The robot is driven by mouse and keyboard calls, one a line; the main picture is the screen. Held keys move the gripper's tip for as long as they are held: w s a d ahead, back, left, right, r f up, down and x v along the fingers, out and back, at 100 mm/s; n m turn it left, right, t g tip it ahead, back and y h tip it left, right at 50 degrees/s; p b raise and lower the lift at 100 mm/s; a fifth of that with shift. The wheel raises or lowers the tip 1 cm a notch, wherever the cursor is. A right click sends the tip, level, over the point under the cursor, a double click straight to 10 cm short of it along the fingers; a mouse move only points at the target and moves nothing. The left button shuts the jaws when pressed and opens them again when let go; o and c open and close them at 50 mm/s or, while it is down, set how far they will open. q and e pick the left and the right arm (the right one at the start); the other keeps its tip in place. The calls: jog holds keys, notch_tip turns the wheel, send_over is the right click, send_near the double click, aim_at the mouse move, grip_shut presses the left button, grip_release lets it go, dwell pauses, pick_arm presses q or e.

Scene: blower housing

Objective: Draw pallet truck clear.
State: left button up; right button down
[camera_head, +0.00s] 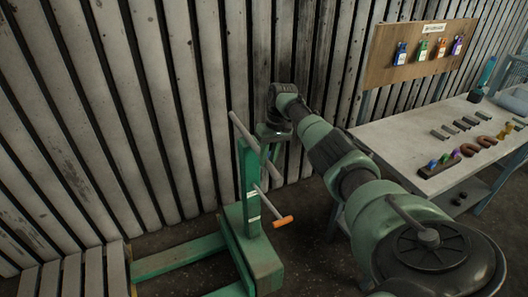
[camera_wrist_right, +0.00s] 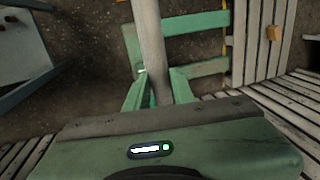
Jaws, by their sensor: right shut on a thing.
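The green pallet truck (camera_head: 250,250) stands on the dark floor in front of the slatted wall. It has an upright mast, a grey bar handle (camera_head: 243,131) and a lever with an orange grip (camera_head: 284,221). Its forks (camera_head: 180,256) point left toward a slatted pallet (camera_head: 70,278). My right gripper (camera_head: 264,141) is shut on the bar handle at the top of the mast. In the right wrist view the bar (camera_wrist_right: 149,40) runs between the green fingers (camera_wrist_right: 160,88). Whether the fork tips are under the pallet is unclear. My left gripper is out of view.
A workbench (camera_head: 390,140) with horseshoe-shaped parts and small blocks stands at the right, close to my right arm. The slatted wall (camera_head: 150,100) is close behind the truck. Some dark floor (camera_head: 310,250) is bare right of the truck.

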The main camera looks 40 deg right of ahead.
jog(key=shift+d, duration=0.2)
jog(key=c, duration=1.2)
grip_release()
jog(key=shift+d, duration=0.1)
jog(key=shift+c, duration=0.2)
notch_tip(320, 180, up, 8)
jog(key=d+b, duration=0.1)
jog(key=shift+s+d+f+b, duration=0.2)
jog(key=shift+s+d+b, duration=0.05)
jog(key=shift+b, duration=0.05)
